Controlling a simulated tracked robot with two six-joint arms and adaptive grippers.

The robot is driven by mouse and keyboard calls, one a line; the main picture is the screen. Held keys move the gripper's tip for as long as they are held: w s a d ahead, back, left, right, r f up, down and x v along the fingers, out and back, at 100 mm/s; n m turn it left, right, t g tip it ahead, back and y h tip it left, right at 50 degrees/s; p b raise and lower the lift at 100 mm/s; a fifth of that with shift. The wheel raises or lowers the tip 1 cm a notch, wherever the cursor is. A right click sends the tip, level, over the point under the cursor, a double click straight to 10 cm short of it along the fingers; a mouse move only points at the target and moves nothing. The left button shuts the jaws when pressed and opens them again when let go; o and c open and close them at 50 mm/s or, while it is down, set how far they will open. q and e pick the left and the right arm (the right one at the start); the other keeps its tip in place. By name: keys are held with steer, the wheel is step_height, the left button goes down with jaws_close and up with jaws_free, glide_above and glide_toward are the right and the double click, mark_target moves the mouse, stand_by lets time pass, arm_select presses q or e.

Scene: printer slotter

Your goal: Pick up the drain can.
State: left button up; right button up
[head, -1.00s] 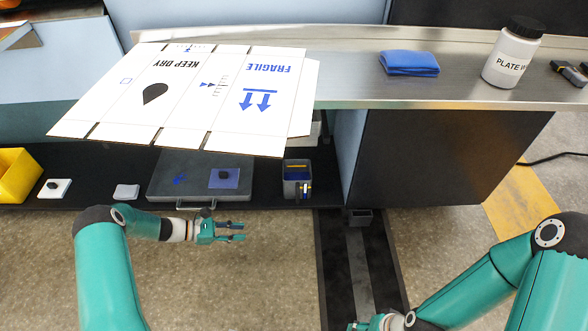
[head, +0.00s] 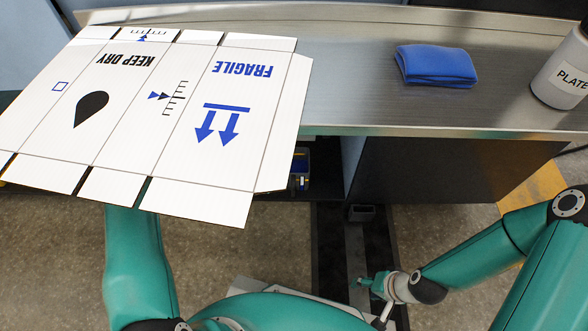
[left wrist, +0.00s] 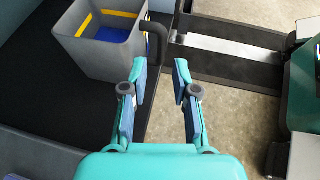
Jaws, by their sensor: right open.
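The drain can, a grey open-topped container with a yellow stripe and blue inside, stands on the dark low shelf. In the head view the drain can (head: 300,172) is partly hidden by the cardboard sheet. In the left wrist view the drain can (left wrist: 88,48) is at the upper left, with its dark handle facing right. My left gripper (left wrist: 161,75) is open and empty, with the handle just beyond its fingertips and no contact visible. It is hidden under the cardboard in the head view. My right gripper (head: 364,284) is open and low, near the floor track.
A flat white cardboard sheet (head: 130,100) overhangs the counter (head: 345,80) above the shelf. A folded blue cloth (head: 436,66) and a white labelled jar (head: 562,75) are on the counter. A dark cabinet side (head: 440,180) stands right of the can.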

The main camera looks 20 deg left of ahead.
mark_target(293, 187)
arm_select(q)
steer(key=b+x, duration=0.1)
steer(key=x, duration=0.4)
steer(key=b+x, duration=0.2)
steer(key=x, duration=0.4)
steer(key=shift+s+f+b, duration=0.2)
steer(key=shift+b, duration=0.1)
jaws_close()
steer(key=shift+w+r, duration=0.1)
steer(key=shift+r, duration=0.05)
